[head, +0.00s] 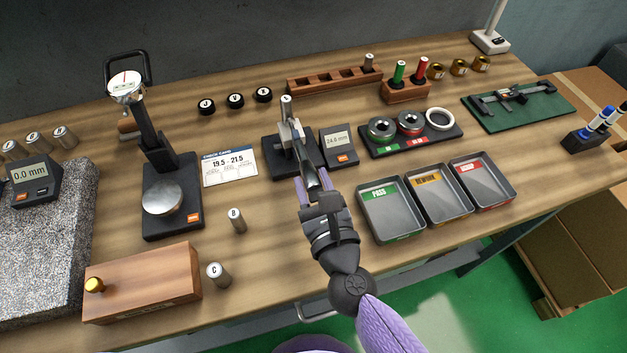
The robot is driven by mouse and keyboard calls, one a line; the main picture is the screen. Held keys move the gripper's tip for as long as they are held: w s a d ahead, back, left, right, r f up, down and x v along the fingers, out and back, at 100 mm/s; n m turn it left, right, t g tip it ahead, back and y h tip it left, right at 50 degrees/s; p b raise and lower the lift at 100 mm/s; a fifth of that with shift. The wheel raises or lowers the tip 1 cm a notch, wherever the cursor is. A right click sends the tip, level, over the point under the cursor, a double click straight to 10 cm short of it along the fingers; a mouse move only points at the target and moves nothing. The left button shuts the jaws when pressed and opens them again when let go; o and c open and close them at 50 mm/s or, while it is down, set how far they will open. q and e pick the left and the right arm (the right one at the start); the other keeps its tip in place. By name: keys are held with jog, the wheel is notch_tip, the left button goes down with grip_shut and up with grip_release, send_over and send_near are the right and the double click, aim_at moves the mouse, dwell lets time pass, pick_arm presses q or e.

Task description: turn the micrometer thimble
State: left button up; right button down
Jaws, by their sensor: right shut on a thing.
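The micrometer (291,138) sits on a dark stand on the wooden bench, near the middle of the head view. A small silver cylinder (286,104) stands upright at its far end. The micrometer's thimble (311,178) points toward me. My right gripper (312,184) reaches in from below and is shut on the thimble, one finger on each side. The gripper's body hides part of the thimble's near end. A small display (338,140) beside the stand reads 24.0 mm. My left gripper is not in view.
Pass, rework and a red-labelled tray (388,228) lie close on the right. A dial gauge stand (158,160) and a white card (230,167) are on the left. Labelled cylinders (236,220) stand by a wooden block (145,285). Bare bench lies left of my gripper.

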jog(key=n+p, duration=0.1)
jog(key=n, duration=0.3)
jog(key=n+p, duration=0.2)
jog(key=n, duration=0.2)
jog(key=shift+n, duration=0.3)
jog(key=n+p, duration=0.1)
jog(key=n, duration=0.2)
jog(key=shift+n, duration=0.3)
jog(key=n+p, duration=0.1)
jog(key=n, duration=0.1)
jog(key=shift+n, duration=0.4)
jog(key=shift+n+p, duration=0.3)
jog(key=shift+n, duration=0.4)
jog(key=shift+c, duration=1.4)
grip_release()
